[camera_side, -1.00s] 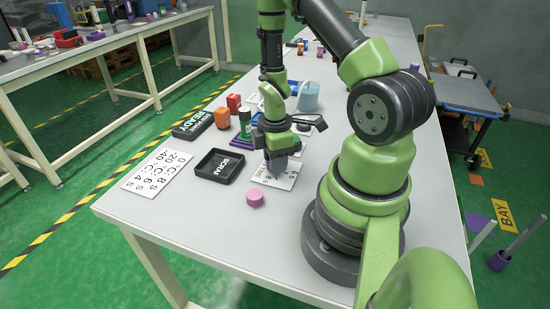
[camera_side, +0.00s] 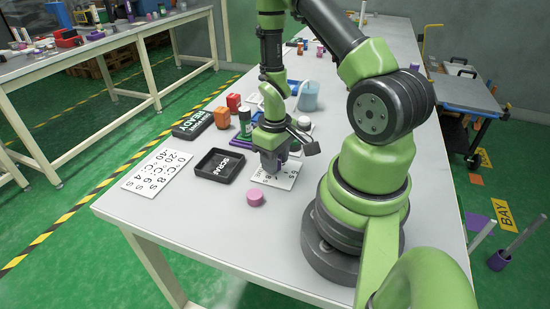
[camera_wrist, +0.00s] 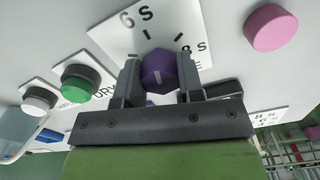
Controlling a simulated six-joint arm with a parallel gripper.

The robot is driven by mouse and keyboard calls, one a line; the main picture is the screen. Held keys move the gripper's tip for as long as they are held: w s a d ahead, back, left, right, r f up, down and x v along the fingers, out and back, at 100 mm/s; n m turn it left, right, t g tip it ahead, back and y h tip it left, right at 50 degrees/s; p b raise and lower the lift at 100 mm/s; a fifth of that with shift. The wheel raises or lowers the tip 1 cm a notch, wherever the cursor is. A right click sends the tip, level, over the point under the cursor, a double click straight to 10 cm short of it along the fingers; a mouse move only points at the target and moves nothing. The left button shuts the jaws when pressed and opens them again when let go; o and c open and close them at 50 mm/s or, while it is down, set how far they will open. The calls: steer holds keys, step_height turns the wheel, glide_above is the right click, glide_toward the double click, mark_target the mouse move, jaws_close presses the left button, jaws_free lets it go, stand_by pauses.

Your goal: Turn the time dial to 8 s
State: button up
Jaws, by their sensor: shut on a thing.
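The time dial is a purple faceted knob (camera_wrist: 158,70) on a white plate (camera_wrist: 120,38) with black ticks and the labels "6 S" and "8 S" in the wrist view. My gripper (camera_wrist: 157,82) is shut around the knob, one finger on each side. A short pale mark shows on the knob's face, but I cannot tell which label it lines up with. In the side view, my gripper (camera_side: 270,165) points down over the white plate (camera_side: 284,178) and mostly hides the knob.
A pink disc (camera_side: 255,198) lies in front of the plate. The black SCRAP tray (camera_side: 219,165) is left of it, with a printed card (camera_side: 158,171) further left. Green (camera_wrist: 82,82) and white (camera_wrist: 40,98) round knobs stand beside the dial in the wrist view.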

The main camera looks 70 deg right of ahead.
steer(key=m, duration=0.4)
steer(key=shift+m, duration=0.4)
steer(key=m, duration=0.4)
steer(key=shift+a, duration=0.1)
steer(key=shift+m, duration=0.3)
steer(key=o, duration=0.9)
steer(key=shift+o, duration=0.2)
steer(key=shift+r, duration=0.1)
step_height(320, 180, up, 10)
steer(key=shift+f, duration=0.15)
